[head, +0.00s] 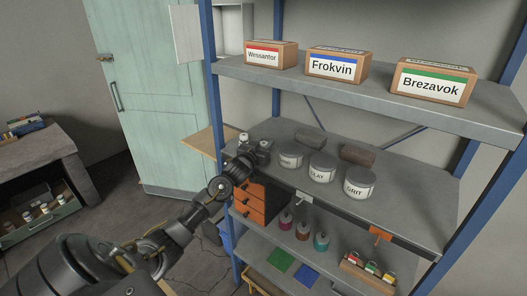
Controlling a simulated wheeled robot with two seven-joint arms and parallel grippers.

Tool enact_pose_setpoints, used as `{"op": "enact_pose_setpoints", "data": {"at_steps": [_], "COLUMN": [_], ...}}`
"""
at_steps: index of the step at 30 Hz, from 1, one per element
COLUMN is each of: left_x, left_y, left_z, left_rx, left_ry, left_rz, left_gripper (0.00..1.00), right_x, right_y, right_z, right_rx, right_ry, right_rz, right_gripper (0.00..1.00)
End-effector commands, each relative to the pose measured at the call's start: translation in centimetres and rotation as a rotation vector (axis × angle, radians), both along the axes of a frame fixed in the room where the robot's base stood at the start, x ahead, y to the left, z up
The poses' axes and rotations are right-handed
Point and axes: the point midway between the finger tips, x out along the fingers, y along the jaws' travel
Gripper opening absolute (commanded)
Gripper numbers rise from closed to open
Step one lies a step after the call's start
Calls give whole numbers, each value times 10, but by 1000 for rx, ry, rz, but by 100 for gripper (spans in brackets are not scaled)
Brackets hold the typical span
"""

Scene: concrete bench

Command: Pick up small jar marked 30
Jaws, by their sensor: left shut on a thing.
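My left gripper (255,147) is at the left end of the middle shelf, beside the labelled tins. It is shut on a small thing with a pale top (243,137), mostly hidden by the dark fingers. I cannot read any mark on it, so I cannot tell whether it is the jar marked 30. Several small jars with white lids (44,208) stand in an open drawer at the lower left; their marks are too small to read. My right gripper is not in view.
The middle shelf (425,190) holds grey tins, one marked CLAY (322,168) and one GRIT (358,184), with brown blocks (357,154) behind. Boxes, including Frokvin (338,65), stand above. Orange drawers (250,207) and small bottles (303,229) are below. A blue post stands near my gripper.

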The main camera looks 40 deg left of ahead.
Motion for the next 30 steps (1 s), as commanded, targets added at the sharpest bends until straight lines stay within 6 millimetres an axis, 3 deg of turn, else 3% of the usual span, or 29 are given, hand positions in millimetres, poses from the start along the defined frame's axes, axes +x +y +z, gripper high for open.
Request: {"op": "enact_pose_setpoints", "data": {"at_steps": [11, 16, 19, 27, 30], "left_x": [0, 0, -2, -49, -72], "left_y": [0, 1, -1, -27, -39], "left_z": [2, 15, 33, 94, 104], "left_rx": [0, 3, 4, 7, 6], "left_ry": [-2, -5, -7, -8, -4], "left_rz": [0, 1, -1, -1, -1], "left_gripper": [7, 7, 7, 7, 7], "right_x": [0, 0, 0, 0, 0], "right_y": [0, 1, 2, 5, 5], "right_z": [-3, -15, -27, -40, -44], "right_rx": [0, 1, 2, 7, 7], "right_ry": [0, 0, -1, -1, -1], "right_rz": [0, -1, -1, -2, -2], "right_gripper": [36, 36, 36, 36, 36]}}
